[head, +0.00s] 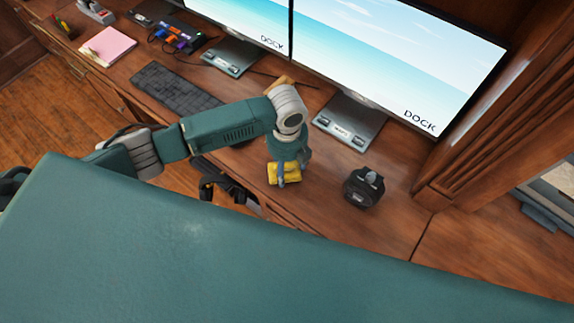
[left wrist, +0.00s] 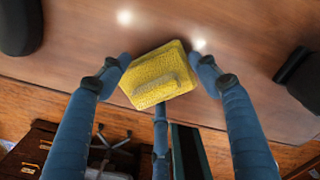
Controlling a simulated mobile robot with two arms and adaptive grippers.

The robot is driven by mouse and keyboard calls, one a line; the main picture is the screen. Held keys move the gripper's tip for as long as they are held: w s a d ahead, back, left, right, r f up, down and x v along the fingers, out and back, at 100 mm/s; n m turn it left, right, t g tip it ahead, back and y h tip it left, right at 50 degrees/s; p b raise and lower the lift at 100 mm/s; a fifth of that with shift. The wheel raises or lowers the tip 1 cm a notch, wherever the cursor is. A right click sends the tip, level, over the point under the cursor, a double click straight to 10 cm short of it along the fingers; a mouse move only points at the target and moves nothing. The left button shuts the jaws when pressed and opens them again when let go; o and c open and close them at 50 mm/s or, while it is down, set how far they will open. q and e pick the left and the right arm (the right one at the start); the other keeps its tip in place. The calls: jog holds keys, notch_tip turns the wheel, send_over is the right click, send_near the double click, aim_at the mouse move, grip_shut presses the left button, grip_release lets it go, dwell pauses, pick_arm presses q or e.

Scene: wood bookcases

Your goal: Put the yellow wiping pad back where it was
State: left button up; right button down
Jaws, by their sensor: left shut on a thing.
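The yellow wiping pad (head: 291,172) is at my left gripper (head: 282,176), near the front edge of the wooden desk (head: 385,225). In the left wrist view the pad (left wrist: 158,72) sits between the blue fingers of my left gripper (left wrist: 163,75), which is shut on it. It is tilted in that view, with a raised bar on its face. Whether the pad touches the desk top is hard to tell. My right gripper is not in view.
A small black device (head: 363,187) stands right of the pad. Two monitors (head: 400,55) stand behind on flat bases (head: 349,122). A black keyboard (head: 177,88) and pink notepad (head: 108,46) lie to the left. Bare desk lies around the black device.

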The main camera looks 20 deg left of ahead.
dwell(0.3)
pick_arm(q)
jog(key=shift+f, duration=0.65)
jog(key=o, duration=1.3)
jog(key=shift+o, duration=0.2)
